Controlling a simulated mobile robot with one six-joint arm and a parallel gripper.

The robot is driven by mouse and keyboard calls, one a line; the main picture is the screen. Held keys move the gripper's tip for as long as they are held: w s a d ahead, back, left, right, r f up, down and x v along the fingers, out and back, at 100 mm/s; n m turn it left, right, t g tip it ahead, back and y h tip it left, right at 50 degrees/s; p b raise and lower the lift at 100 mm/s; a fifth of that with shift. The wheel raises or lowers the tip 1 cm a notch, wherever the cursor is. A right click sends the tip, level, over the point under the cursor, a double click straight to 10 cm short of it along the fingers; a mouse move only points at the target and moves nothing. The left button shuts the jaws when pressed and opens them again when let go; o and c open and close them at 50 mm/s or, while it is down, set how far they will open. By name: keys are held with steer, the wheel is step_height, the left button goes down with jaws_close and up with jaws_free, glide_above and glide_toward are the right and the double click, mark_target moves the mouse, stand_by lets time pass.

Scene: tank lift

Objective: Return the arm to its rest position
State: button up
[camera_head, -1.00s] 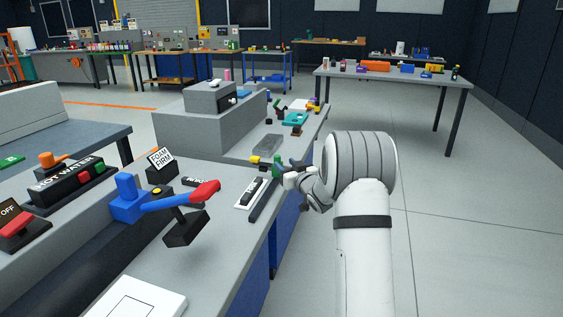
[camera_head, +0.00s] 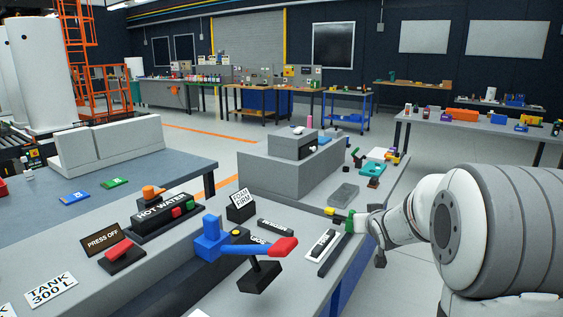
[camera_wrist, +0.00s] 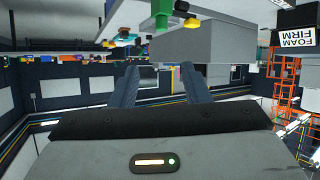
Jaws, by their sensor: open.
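My white arm (camera_head: 488,225) reaches in from the right edge of the head view, with a large ribbed joint nearest the camera. Its thinner wrist end lies by the right edge of the grey bench (camera_head: 300,285). My gripper's fingers are small and partly hidden there. In the wrist view my gripper (camera_wrist: 158,82) shows two dark fingers spread apart with nothing between them. The bench and its items appear along the top of that view, and the fingers look clear of them.
On the bench are a blue lever with a red handle (camera_head: 285,246), a hot water control box (camera_head: 165,213), a FOAM FIRM sign (camera_head: 240,202) and a grey stepped block (camera_head: 285,170). Green and yellow parts lie by my wrist. Floor shows right of the bench.

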steer(key=s+a+r+g+p, duration=0.2)
steer(key=s+a+g, duration=0.1)
steer(key=s, duration=0.9)
steer(key=s+a+r+g+p, duration=0.1)
steer(key=s+a+g+p, duration=0.2)
steer(key=s, duration=0.9)
steer(key=s+a+r+g+y+p, duration=0.1)
steer(key=s+a+r+g+p, duration=0.1)
steer(key=s, duration=1)
steer(key=shift+a+r+g+p, duration=0.35)
steer(key=shift+a+g+p, duration=0.45)
steer(key=shift+g, duration=0.3)
